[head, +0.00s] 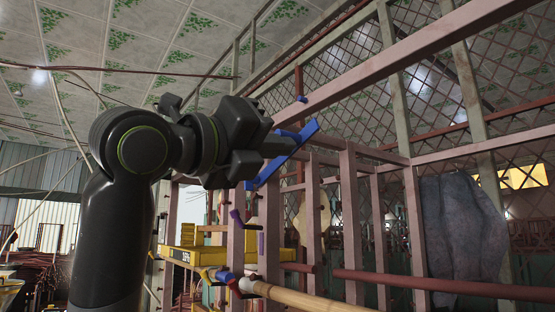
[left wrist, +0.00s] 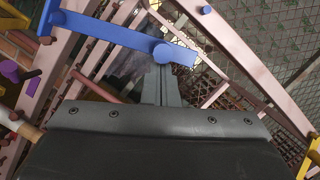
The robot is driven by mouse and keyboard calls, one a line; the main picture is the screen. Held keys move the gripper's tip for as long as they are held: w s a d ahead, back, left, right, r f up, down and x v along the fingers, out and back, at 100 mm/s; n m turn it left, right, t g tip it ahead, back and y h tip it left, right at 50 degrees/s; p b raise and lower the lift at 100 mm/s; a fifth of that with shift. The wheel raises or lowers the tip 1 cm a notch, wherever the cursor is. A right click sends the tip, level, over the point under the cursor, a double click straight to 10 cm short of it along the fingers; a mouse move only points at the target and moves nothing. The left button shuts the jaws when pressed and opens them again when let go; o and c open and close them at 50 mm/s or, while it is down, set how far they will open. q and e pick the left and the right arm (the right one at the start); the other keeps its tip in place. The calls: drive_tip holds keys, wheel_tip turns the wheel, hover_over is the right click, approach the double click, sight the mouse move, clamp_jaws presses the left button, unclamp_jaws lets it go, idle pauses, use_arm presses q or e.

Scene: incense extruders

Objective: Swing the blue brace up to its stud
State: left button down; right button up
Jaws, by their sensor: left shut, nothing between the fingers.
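The blue brace (head: 305,132) is a flat bar, tilted up to the right across the pink timber frame in the head view. In the left wrist view the blue brace (left wrist: 110,33) runs from a pivot at upper left to a free end with a round blue knob. My left gripper (head: 284,147) is shut and empty, its fingertips (left wrist: 161,70) right by that knob; I cannot tell whether they touch. A small blue stud (head: 302,99) sits on the sloping timber above the brace's free end; it also shows in the left wrist view (left wrist: 206,10). My right gripper is out of view.
Pink posts (head: 351,200) and a long sloping beam (head: 430,42) stand close around the brace. A purple piece (head: 237,219) is on the frame below. A wooden pole (head: 310,299) and a red rail (head: 440,285) cross low. A grey cloth (head: 460,225) hangs at right.

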use_arm(q)
drive_tip(key=shift+w+a+r+n+y+p, duration=0.1)
drive_tip(key=shift+w+r+n+y+p, duration=0.15)
drive_tip(key=shift+r+n, duration=0.25)
drive_tip(key=shift+w+r+n+y+p, duration=0.15)
drive_tip(key=shift+r+n+p, duration=0.1)
drive_tip(key=shift+r+n, duration=0.25)
drive_tip(key=shift+w+a+r+n+p, duration=0.1)
drive_tip(key=shift+a+r+n+p, duration=0.2)
drive_tip(key=shift+r, duration=0.35)
drive_tip(key=shift+w+a+r+n+p, duration=0.1)
drive_tip(key=shift+r+n+p, duration=0.2)
drive_tip(key=shift+r+p, duration=0.25)
drive_tip(key=shift+s, duration=0.1)
